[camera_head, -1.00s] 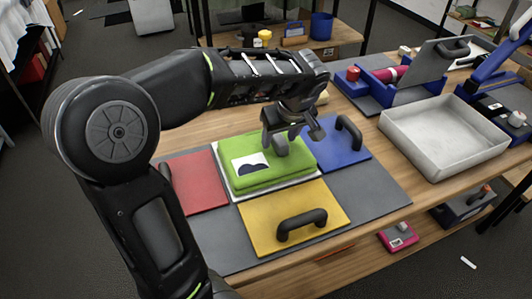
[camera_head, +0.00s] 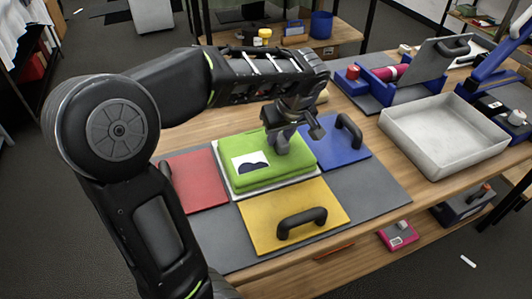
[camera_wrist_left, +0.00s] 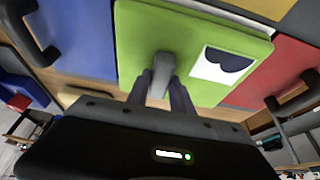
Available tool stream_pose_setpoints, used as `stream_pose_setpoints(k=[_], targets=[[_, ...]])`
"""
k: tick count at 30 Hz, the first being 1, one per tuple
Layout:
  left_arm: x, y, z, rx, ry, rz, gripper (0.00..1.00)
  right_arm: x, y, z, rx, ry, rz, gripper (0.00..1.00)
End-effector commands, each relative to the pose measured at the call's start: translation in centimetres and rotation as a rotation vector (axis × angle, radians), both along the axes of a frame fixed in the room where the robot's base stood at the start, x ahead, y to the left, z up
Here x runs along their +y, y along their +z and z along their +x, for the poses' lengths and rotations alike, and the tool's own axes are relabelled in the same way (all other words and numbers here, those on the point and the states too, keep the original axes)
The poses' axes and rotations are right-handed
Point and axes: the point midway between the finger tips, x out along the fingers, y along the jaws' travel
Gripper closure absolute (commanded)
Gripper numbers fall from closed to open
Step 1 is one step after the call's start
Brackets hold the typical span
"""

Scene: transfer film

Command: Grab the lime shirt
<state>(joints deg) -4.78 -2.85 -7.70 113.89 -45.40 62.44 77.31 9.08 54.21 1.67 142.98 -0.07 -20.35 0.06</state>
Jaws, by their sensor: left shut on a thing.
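The lime shirt (camera_head: 240,178) is a folded green block with a white patch and dark print. It lies on a white plate (camera_head: 226,187) between red, yellow and blue panels. My left gripper (camera_head: 281,143) points down at the shirt's right part. In the left wrist view, the gripper (camera_wrist_left: 160,85) is shut on the lime shirt (camera_wrist_left: 205,35) at a grey piece (camera_wrist_left: 160,62) that stands up from it. The exact contact is partly hidden by the fingers. My right gripper is not in view.
A red panel (camera_head: 198,185) is left, a yellow panel with a black handle (camera_head: 265,218) in front, and a blue panel (camera_head: 340,154) right. A white tray (camera_head: 445,150) stands further right. Bare grey mat (camera_head: 365,200) lies at the front right.

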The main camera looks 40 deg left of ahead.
Motion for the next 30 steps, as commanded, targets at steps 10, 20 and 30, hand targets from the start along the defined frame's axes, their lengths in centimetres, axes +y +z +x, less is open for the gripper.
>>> stream_pose_setpoints(k=[10, 20, 30], targets=[[0.00, 0.00, 0.01, 0.000, 0.000, 0.000, 1.00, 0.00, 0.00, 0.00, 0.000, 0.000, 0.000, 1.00], [0.00, 0.00, 0.01, 0.000, 0.000, 0.000, 1.00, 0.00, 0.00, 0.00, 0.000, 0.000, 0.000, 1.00], [0.00, 0.00, 0.01, 0.000, 0.000, 0.000, 1.00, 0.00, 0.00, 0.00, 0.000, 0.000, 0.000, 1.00]])
